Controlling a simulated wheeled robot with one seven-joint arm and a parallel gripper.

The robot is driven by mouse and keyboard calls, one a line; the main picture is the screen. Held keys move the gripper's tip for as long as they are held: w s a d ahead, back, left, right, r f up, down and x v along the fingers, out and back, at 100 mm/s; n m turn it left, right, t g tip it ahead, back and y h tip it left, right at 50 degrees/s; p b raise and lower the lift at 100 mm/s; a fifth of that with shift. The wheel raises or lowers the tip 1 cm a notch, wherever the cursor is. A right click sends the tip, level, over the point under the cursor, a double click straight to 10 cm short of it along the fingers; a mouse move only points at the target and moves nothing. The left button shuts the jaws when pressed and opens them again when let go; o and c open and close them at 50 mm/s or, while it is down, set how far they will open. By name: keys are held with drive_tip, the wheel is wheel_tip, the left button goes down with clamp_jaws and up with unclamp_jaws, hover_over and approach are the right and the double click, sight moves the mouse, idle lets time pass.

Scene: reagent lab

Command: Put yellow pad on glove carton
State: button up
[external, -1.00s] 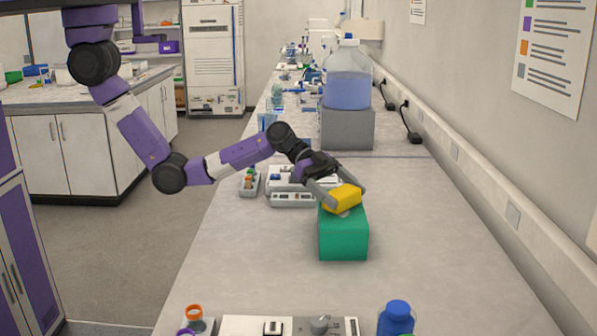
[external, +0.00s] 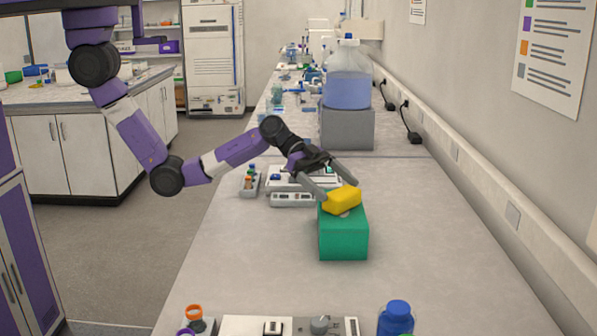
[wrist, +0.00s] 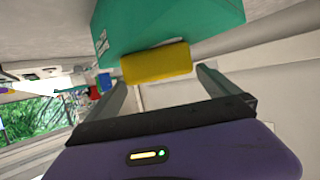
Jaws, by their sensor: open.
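The yellow pad (external: 342,200) rests on top of the green glove carton (external: 343,238), which stands on the bench. In the wrist view the yellow pad (wrist: 156,63) lies against the green carton (wrist: 165,25), just beyond the fingertips. My gripper (external: 340,187) is open and empty. Its fingers are spread wide, behind and a little above the pad, and the pad is clear of them in the wrist view (wrist: 162,85).
A large bottle of blue liquid (external: 347,88) stands on a grey block (external: 347,128) farther back. Small lab devices (external: 293,199) sit left of the carton. A blue-capped bottle (external: 396,318) is at the front. The bench right of the carton is clear.

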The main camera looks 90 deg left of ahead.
drive_tip(key=b+v, duration=0.1)
drive_tip(key=v, duration=0.7)
drive_tip(key=shift+s+a, duration=0.25)
drive_tip(key=shift+s, duration=0.05)
drive_tip(key=shift+r, duration=0.15)
drive_tip(key=w+a+r+n+t+y, duration=0.3)
drive_tip(key=a+r+n+t, duration=0.1)
drive_tip(key=a+n+t, duration=0.2)
drive_tip(key=s+a+f+n+t+y, duration=0.1)
drive_tip(key=s+a+f+n+y, duration=0.15)
drive_tip(key=s, duration=0.25)
drive_tip(key=s+a+f+n+t+y, duration=0.1)
drive_tip(key=s+a+f+n+y, duration=0.1)
drive_tip(key=s+f+y, duration=0.25)
drive_tip(key=s+d+f+g, duration=0.1)
drive_tip(key=s+d+f, duration=0.1)
drive_tip(key=s, duration=1.6)
drive_tip(key=s+d+f+m+g, duration=0.1)
drive_tip(key=s+d+f, duration=0.2)
drive_tip(key=s, duration=1.6)
drive_tip(key=shift+g+h, duration=0.3)
